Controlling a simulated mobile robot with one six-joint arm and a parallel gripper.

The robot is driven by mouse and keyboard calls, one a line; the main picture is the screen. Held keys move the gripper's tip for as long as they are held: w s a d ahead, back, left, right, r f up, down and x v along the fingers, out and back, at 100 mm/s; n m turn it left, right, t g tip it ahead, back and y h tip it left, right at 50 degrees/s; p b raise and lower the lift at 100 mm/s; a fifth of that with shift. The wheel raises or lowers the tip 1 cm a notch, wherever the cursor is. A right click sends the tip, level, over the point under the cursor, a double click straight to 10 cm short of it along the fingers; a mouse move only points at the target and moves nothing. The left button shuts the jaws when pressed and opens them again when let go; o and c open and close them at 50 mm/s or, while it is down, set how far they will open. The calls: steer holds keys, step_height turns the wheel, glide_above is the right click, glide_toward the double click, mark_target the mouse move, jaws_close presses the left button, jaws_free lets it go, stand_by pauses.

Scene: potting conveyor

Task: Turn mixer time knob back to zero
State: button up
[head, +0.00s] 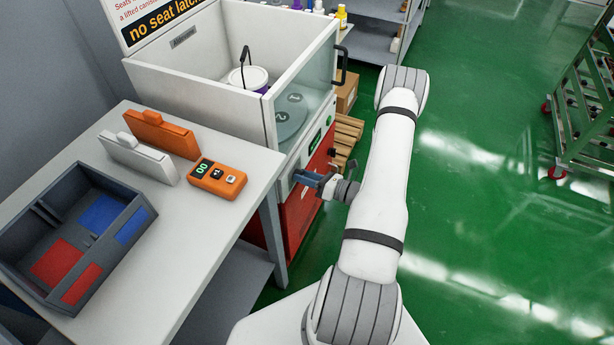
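The mixer (175,75) is a white open-topped box with a clear front pane and a red lower front (302,215). A white can with a purple side (249,79) is inside, near a grey disc marked 1 and 2 (291,117). A narrow panel with green markings runs along the mixer front (318,137). My gripper (304,179) is at the mixer front, just below that panel, with its fingers toward the machine. I cannot make out the time knob; the gripper covers part of the front. Finger opening and contact are too small to tell.
A white table (225,150) at left holds a grey divided tray (103,258), an orange handheld device with a display (217,178), and orange and white upright holders. A wooden pallet (347,133) and box lie beside the mixer. Green floor at right is clear up to a wheeled rack (585,110).

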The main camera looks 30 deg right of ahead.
steer(key=c, duration=0.6)
steer(key=shift+n, duration=0.3)
steer(key=shift+s+a+f+n+b, duration=0.1)
steer(key=shift+f+n+b, duration=0.05)
steer(key=shift+n+b, duration=5.9)
steer(key=shift+a+f+n+b, duration=0.1)
steer(key=shift+n+b, duration=5.55)
steer(key=shift+b, duration=0.75)
steer(key=shift+r, duration=0.1)
